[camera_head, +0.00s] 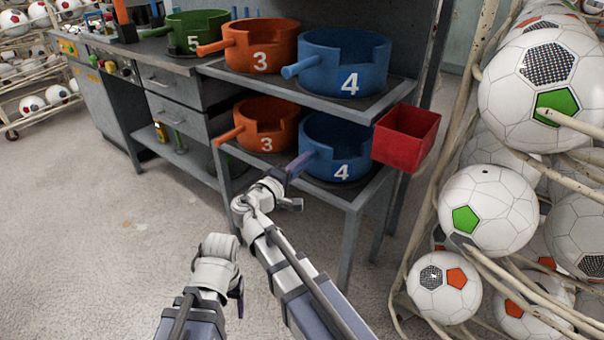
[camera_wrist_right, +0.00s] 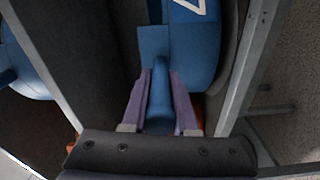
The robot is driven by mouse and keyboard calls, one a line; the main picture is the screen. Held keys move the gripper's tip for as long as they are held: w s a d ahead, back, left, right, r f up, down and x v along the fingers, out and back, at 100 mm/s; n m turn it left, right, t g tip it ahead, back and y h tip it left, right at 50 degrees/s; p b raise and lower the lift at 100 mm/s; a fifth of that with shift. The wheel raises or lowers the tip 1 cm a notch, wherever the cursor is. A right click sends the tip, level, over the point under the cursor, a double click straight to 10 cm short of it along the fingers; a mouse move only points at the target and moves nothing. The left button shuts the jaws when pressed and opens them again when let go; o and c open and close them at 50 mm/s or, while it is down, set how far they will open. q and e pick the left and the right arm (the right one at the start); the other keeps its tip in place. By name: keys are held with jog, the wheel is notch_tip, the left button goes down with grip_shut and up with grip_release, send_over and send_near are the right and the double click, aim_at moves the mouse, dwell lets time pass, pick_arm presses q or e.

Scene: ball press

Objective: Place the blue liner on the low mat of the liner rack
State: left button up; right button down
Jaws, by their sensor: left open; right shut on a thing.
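The lower blue liner (camera_head: 337,147), marked 4, stands upright on the low shelf of the liner rack, over a dark low mat (camera_head: 322,181) that shows only at its edge. My right gripper (camera_head: 299,164) is shut on this liner's handle. In the right wrist view, the purple fingers of the right gripper (camera_wrist_right: 160,88) lie on either side of the blue handle, and the blue liner (camera_wrist_right: 193,45) is beyond them. A second blue liner (camera_head: 343,62), also marked 4, stands on the upper shelf. My left gripper (camera_head: 238,300) is open and empty, low over the floor.
Orange liners marked 3 stand left of the blue ones, on the upper (camera_head: 260,46) and low (camera_head: 266,124) shelves. A green liner (camera_head: 195,30) is further left. A red bin (camera_head: 405,138) hangs at the rack's right side. A ball rack (camera_head: 470,260) fills the right.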

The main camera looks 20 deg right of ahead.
pick_arm(q)
jog(key=shift+f, duration=0.65)
pick_arm(e)
jog(key=shift+f, duration=0.65)
jog(key=shift+f+b, duration=0.2)
jog(key=shift+b, duration=0.25)
jog(key=c, duration=0.7)
grip_release()
pick_arm(q)
jog(key=shift+f, duration=0.15)
pick_arm(e)
jog(key=shift+r, duration=0.15)
jog(key=shift+s, duration=0.1)
